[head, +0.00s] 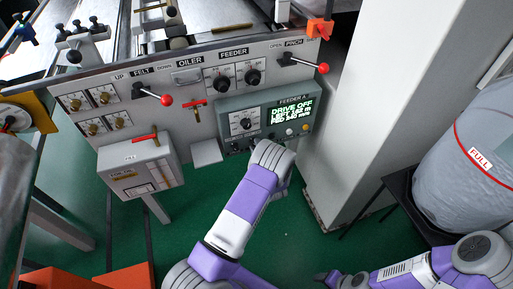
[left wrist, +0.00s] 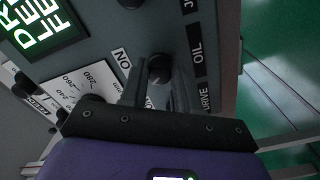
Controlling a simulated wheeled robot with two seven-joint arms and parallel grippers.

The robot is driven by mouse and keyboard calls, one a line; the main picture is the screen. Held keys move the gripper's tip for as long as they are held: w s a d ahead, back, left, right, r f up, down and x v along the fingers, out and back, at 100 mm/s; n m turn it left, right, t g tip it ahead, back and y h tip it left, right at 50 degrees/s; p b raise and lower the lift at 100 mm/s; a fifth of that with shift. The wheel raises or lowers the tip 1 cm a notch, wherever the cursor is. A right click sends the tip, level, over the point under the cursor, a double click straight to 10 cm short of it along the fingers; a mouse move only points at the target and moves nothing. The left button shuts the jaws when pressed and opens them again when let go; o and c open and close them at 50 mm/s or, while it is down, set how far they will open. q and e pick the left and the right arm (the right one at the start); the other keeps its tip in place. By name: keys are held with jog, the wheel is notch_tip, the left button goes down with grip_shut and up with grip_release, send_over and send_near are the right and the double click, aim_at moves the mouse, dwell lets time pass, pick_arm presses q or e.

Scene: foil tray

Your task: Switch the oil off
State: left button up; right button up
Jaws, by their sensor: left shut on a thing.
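The grey feeder panel (head: 225,123) carries a lit green display reading "DRIVE OFF" and a row of small dark switches along its lower edge. My left gripper (head: 262,145) is at that lower edge, and its wrist hides the fingertips in the head view. In the left wrist view, the fingers of my left gripper (left wrist: 157,88) are shut around a dark switch knob (left wrist: 158,67) beside the "OIL" label (left wrist: 197,51). A "DRIVE" label (left wrist: 206,97) is close by, and an "ON" label is left of the knob. My right gripper (head: 340,280) is low, near the bottom edge, its jaws unclear.
Red-knobbed levers (head: 165,100) and feeder dials stand above the panel. A small box (head: 143,165) with a red handle is to the left. A white column (head: 375,95) stands to the right, with a large drum marked "FULL" (head: 480,158) beyond. Green floor is open below.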

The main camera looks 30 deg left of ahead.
pick_arm(q)
jog(key=o, duration=1)
jog(key=shift+o, duration=0.2)
jog(key=p+v, duration=0.2)
jog(key=v, duration=0.5)
jog(key=shift+s+d, duration=0.15)
jog(key=shift+d, duration=0.15)
